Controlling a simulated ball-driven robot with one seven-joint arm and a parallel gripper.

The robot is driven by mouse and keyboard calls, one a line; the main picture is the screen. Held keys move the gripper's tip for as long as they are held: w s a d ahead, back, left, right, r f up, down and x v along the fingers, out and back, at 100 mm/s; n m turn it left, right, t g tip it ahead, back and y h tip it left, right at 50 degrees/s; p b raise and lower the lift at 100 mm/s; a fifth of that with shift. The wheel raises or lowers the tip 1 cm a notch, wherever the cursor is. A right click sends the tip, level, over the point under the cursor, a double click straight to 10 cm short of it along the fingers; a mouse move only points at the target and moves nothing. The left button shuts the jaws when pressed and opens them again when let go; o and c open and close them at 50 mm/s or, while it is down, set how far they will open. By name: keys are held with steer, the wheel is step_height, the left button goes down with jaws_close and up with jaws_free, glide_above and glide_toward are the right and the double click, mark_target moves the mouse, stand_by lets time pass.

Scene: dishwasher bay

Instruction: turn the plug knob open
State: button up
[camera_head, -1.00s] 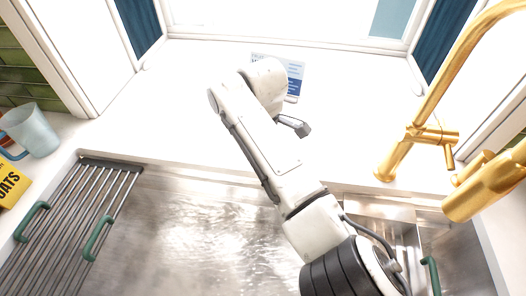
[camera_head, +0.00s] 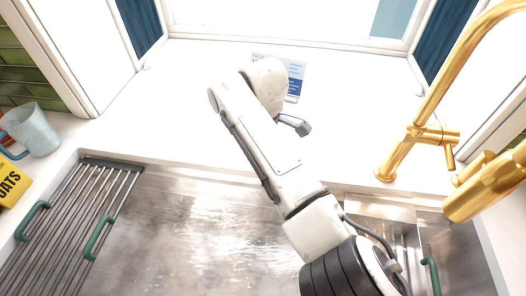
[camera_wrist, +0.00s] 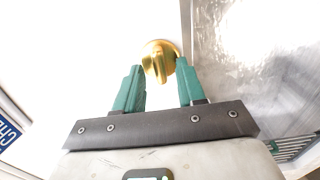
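The gold plug knob (camera_wrist: 159,62) shows in the wrist view, on a round gold base on the white counter beside the sink edge. My gripper (camera_wrist: 160,72) has two green fingers, spread apart, one on each side of the knob. A gap shows between the knob and each finger; I cannot tell how deep the knob sits between them.
The metal sink (camera_head: 190,230) has a wet-looking, shiny floor. A rack with green handles (camera_head: 75,215) lies over its left side. A gold tap (camera_head: 400,150) stands at the right. A blue mug (camera_head: 35,130) and a blue-white card (camera_head: 295,80) are on the counter.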

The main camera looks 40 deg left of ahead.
step_height(320, 180, up, 11)
steer(key=b, duration=0.1)
stand_by(0.5)
steer(key=shift+f, duration=0.1)
stand_by(0.3)
